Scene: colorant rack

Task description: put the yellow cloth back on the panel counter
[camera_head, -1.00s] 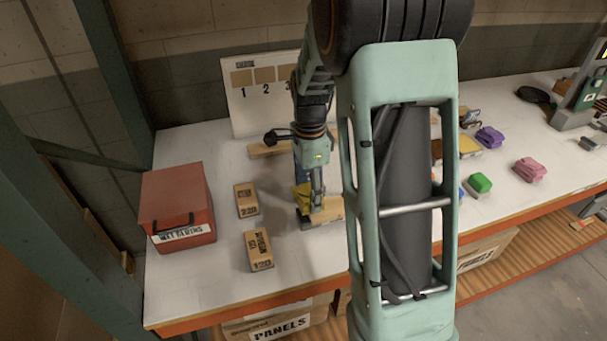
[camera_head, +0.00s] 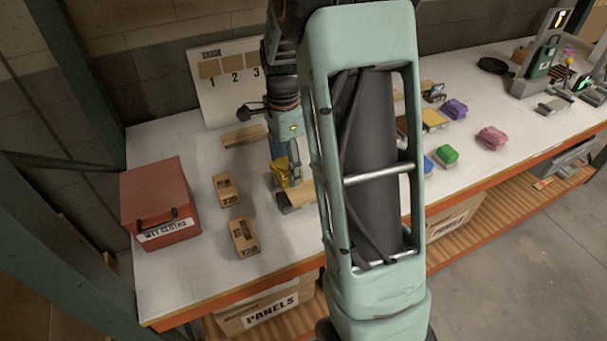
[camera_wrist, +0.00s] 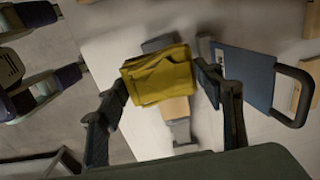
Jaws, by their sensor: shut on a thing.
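The yellow cloth (camera_wrist: 158,75) is folded into a pad and sits between the two fingers of my gripper (camera_wrist: 162,88) in the wrist view. My gripper is shut on it. In the head view the cloth (camera_head: 281,170) shows at my gripper (camera_head: 283,166), above the left part of the white counter (camera_head: 190,268). A wooden piece on a grey base (camera_head: 298,195) is just below and right of the cloth. My own arm link hides the counter's middle.
A red wet-cloths box (camera_head: 160,205) stands left on the counter. Two sanding blocks (camera_head: 243,238) lie near the front. A shade board (camera_head: 226,80) stands behind. Purple, pink and green cloths (camera_head: 447,155) lie to the right. A blue handled object (camera_wrist: 245,75) is close beside my gripper.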

